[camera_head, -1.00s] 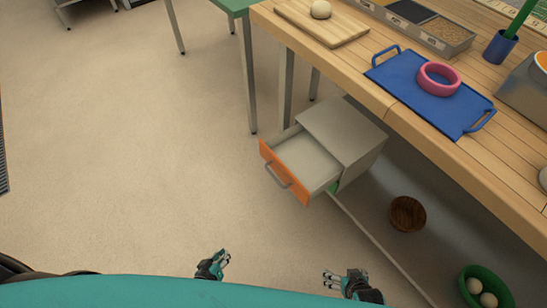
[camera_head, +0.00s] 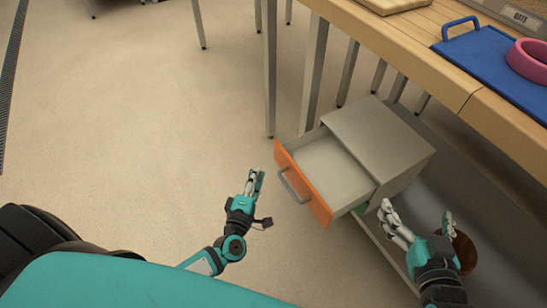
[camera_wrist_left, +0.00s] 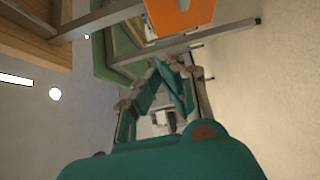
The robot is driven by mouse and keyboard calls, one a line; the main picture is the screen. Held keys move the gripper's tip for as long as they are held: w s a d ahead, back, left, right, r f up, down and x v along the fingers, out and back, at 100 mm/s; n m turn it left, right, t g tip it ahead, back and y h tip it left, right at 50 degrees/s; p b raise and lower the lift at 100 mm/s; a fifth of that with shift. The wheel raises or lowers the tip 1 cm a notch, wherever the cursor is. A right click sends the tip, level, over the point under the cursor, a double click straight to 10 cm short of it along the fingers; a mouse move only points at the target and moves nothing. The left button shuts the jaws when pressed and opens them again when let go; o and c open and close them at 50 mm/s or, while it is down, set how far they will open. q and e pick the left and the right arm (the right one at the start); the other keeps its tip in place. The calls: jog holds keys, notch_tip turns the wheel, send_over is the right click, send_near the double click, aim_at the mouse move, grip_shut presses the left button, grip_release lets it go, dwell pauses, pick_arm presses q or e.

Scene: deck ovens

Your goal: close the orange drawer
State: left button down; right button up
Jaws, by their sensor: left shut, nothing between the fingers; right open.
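The orange drawer (camera_head: 308,186) stands pulled out of a grey cabinet (camera_head: 378,140) under the wooden table. It is empty, and a grey bar handle (camera_head: 292,186) is on its orange front. My left gripper (camera_head: 255,180) is shut and empty, to the left of the drawer front and apart from it. My right gripper (camera_head: 418,212) is open, to the right of the drawer and below the cabinet in the picture, holding nothing. In the left wrist view an orange panel (camera_wrist_left: 180,14) shows at the top, beyond my left gripper's fingers (camera_wrist_left: 172,75).
The wooden table (camera_head: 440,70) with metal legs overhangs the cabinet. A blue tray (camera_head: 490,60) and a pink ring (camera_head: 530,60) lie on it. A brown round object (camera_head: 465,252) is partly hidden behind my right gripper. The floor left of the drawer is clear.

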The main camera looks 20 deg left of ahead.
pick_arm(q)
jog(key=shift+w+d+b, duration=0.25)
jog(key=shift+w+d, duration=0.05)
jog(key=shift+w, duration=1.1)
jog(key=shift+w+d+b, duration=0.25)
jog(key=shift+w+d, duration=0.1)
jog(key=shift+w, duration=1)
jog(key=shift+w+d+b, duration=0.25)
jog(key=shift+w+d, duration=0.05)
jog(key=shift+w, duration=1.1)
pick_arm(e)
notch_tip(320, 180, up, 7)
jog(key=w+a+t+y, duration=0.1)
jog(key=t, duration=0.3)
jog(key=shift+w+a+r+t+y, duration=0.2)
jog(key=shift+w+a+t+y, duration=0.1)
